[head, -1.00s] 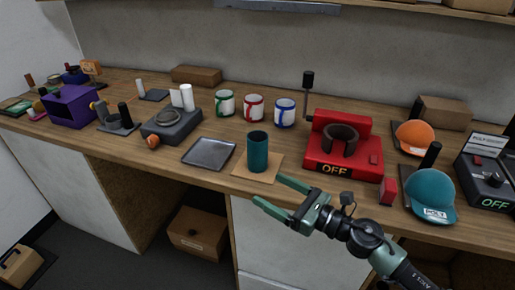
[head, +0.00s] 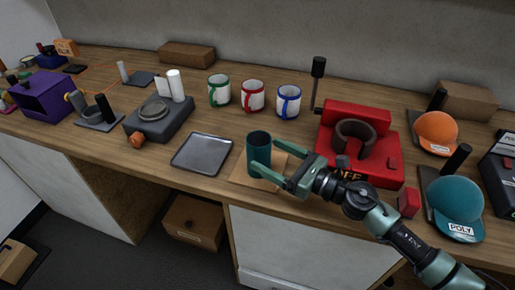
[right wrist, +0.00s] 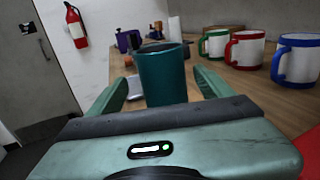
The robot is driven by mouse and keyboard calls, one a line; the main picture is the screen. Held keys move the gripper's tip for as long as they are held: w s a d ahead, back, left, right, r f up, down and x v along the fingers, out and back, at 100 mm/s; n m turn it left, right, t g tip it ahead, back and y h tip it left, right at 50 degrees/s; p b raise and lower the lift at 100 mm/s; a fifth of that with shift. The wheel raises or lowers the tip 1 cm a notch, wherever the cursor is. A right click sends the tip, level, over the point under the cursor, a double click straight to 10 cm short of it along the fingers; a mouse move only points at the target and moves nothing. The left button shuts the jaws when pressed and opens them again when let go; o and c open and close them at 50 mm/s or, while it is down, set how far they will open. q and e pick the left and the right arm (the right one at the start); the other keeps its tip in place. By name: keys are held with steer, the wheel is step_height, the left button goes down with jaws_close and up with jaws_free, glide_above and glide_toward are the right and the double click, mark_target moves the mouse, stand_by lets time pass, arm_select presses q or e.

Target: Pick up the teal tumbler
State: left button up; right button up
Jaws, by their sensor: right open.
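The teal tumbler (head: 259,158) stands upright on a tan square mat (head: 243,178) near the front of the counter. It also shows in the right wrist view (right wrist: 163,78), centred ahead of the palm. My right gripper (head: 266,153) is open at the tumbler, with one finger reaching past its far right side and the other across its near side. In the right wrist view the fingers (right wrist: 160,85) flank the tumbler left and right. I cannot tell whether either finger touches it. My left gripper is not in view.
A grey tray (head: 203,153) lies left of the tumbler. A red machine (head: 385,135) stands close to the right, beside my arm. Green, red and blue-trimmed mugs (head: 252,97) stand behind. A teal cap (head: 455,203) and red block (head: 408,203) lie at the right.

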mark_target(250, 142)
steer(key=shift+w+a+r, duration=0.15)
steer(key=shift+w+a, duration=0.05)
steer(key=shift+a, duration=0.1)
steer(key=p+x, duration=0.2)
steer(key=x, duration=0.4)
steer(key=shift+w+r, duration=0.15)
steer(key=shift+w, duration=0.1)
steer(key=shift+w+a, duration=0.1)
steer(key=shift+a, duration=0.15)
steer(key=c, duration=1.6)
steer(key=shift+c, duration=0.2)
